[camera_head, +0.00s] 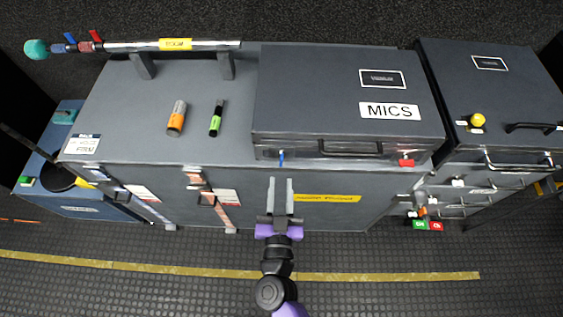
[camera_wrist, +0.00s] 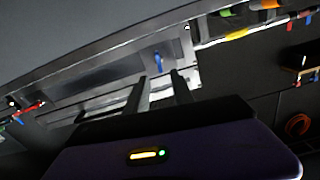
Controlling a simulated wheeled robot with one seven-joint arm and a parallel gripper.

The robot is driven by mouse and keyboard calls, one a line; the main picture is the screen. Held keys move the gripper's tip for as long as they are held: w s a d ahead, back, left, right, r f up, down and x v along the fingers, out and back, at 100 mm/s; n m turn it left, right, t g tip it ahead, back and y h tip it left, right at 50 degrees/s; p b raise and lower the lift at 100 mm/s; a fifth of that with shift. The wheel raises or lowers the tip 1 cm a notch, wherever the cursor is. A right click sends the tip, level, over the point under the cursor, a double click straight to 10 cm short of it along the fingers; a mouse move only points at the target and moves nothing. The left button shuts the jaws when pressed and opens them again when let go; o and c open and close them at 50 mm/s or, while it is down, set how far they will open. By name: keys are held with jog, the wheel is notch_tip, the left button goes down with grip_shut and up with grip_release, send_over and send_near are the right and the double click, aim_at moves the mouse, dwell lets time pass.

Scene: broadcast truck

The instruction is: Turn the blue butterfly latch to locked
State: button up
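The blue butterfly latch (camera_head: 281,158) is a small blue tab on the front face of the dark case labelled MICS (camera_head: 300,100), left of the case's handle. In the wrist view the blue latch (camera_wrist: 158,62) stands upright on the metal strip, just beyond and between my fingertips. My gripper (camera_head: 281,181) is in front of the case, close below the latch in the head view. Its two grey fingers are apart with nothing between them, and it also shows in the wrist view (camera_wrist: 160,80). I see no contact with the latch.
A red latch (camera_head: 406,162) sits at the right of the case front, beyond the handle (camera_head: 350,150). The case rests on a larger grey flight case (camera_head: 120,115) bearing an orange marker (camera_head: 177,118) and a green marker (camera_head: 216,118). Drawers with handles (camera_head: 480,190) stand at the right.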

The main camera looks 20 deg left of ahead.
aim_at(282, 162)
jog(key=x, duration=0.7)
grip_shut()
